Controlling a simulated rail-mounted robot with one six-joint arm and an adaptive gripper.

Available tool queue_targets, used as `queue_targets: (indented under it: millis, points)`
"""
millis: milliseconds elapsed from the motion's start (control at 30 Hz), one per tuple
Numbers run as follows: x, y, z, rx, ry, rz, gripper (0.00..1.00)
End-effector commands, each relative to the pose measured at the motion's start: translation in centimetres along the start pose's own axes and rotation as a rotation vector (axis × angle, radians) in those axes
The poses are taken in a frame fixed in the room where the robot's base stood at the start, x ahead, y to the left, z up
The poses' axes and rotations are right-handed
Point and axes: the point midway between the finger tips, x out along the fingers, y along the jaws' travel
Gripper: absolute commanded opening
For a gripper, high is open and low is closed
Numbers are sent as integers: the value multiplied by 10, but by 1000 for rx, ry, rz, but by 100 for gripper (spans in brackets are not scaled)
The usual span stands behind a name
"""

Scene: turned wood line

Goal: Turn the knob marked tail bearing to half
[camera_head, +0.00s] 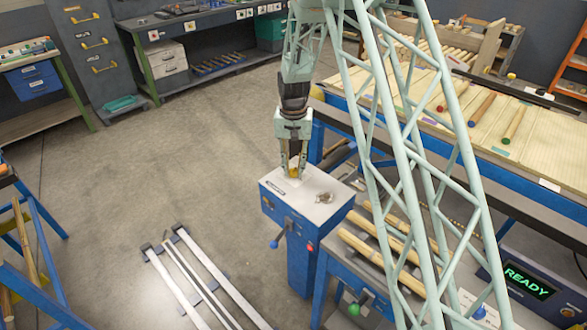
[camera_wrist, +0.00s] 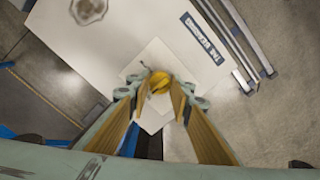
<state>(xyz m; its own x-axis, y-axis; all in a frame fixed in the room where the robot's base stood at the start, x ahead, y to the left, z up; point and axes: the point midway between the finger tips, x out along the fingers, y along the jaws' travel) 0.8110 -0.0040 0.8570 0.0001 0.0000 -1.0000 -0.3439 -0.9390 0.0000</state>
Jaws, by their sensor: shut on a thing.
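The yellow-orange knob (camera_wrist: 159,82) sits on a pale square plate (camera_wrist: 150,55) on top of a cabinet. In the head view the knob (camera_head: 294,174) is mostly hidden between the fingers. My gripper (camera_head: 293,170) points down over it, and its fingers are shut on the knob; the wrist view also shows my gripper (camera_wrist: 160,90) with a finger on either side. A dark label (camera_wrist: 202,36) lies beside the plate; its small text appears to read tail bearing. I cannot read any scale marks or the knob's setting.
The grey cabinet top (camera_head: 335,187) also carries a small metal fitting (camera_head: 324,198). A blue-handled lever (camera_head: 275,243) and red button (camera_head: 309,247) are on its front. Turned wood pieces (camera_head: 375,245) lie to the right, near a READY display (camera_head: 527,282). Metal rails (camera_head: 205,285) lie on the floor.

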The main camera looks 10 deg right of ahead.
Motion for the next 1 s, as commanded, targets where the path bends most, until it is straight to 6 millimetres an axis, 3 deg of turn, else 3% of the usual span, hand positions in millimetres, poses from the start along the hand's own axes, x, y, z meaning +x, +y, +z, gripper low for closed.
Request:
queue_targets:
  millis: [133,167,300,733,1000]
  points:
    - [0,0,0,-1,0,0,9]
    - [0,0,0,-1,0,0,21]
    - [0,0,0,-1,0,0,34]
    - [-3,0,0,-1,0,0,34]
    - [-21,0,-1,-1,2,-1,34]
